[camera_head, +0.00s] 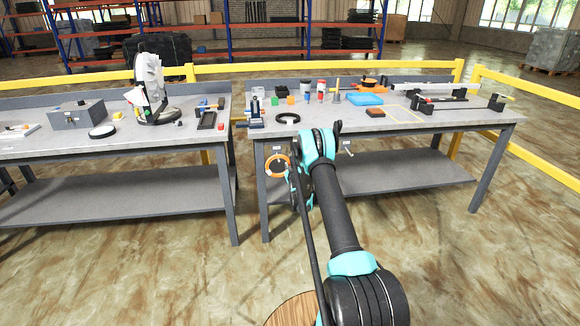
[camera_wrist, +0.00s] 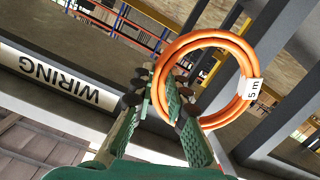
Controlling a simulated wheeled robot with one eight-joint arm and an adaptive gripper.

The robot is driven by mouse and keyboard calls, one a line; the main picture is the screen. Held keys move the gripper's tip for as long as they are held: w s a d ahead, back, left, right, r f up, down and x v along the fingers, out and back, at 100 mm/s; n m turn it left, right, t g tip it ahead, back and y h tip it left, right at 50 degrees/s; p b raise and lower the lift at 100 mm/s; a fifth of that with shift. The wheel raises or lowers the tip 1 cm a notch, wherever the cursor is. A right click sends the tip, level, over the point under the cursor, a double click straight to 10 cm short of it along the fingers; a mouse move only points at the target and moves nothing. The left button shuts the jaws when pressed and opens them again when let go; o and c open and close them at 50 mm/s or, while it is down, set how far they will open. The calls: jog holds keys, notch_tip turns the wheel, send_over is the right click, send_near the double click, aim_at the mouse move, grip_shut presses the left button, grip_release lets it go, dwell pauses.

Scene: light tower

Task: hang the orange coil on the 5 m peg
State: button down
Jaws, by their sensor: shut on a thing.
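The orange coil (camera_head: 277,166) hangs in front of the right workbench's front edge, left of my forearm. In the wrist view the coil (camera_wrist: 243,55) is a ring of several orange strands with a white "5 m" tag (camera_wrist: 252,88). My gripper (camera_wrist: 163,92) is shut on the coil's near-left side, its green fingers crossing the ring. In the head view my arm hides most of the gripper. A small pale hook or peg (camera_head: 348,151) with a white label shows on the bench front, right of my arm; its text is unreadable. No label is legible as the 5 m peg.
A "WIRING" sign (camera_wrist: 55,75) appears upside down in the wrist view. A lower shelf (camera_head: 400,170) sits below. Open floor lies in front.

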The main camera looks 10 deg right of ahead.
dwell(0.3)
jog(key=c, duration=1.4)
grip_release()
jog(key=shift+c, duration=0.2)
jog(key=s+a+r+m+g, duration=0.1)
jog(key=s+r+g, duration=0.1)
jog(key=s+r, duration=0.75)
jog(key=s+r+g, duration=0.3)
jog(key=s+r, duration=0.4)
jog(key=s, duration=0.6)
jog(key=s+m+g, duration=0.2)
jog(key=s+g, duration=0.5)
jog(key=s, duration=3.8)
jog(key=shift+s+a+f, duration=0.15)
jog(key=shift+a+f, duration=0.15)
jog(key=shift+a, duration=0.1)
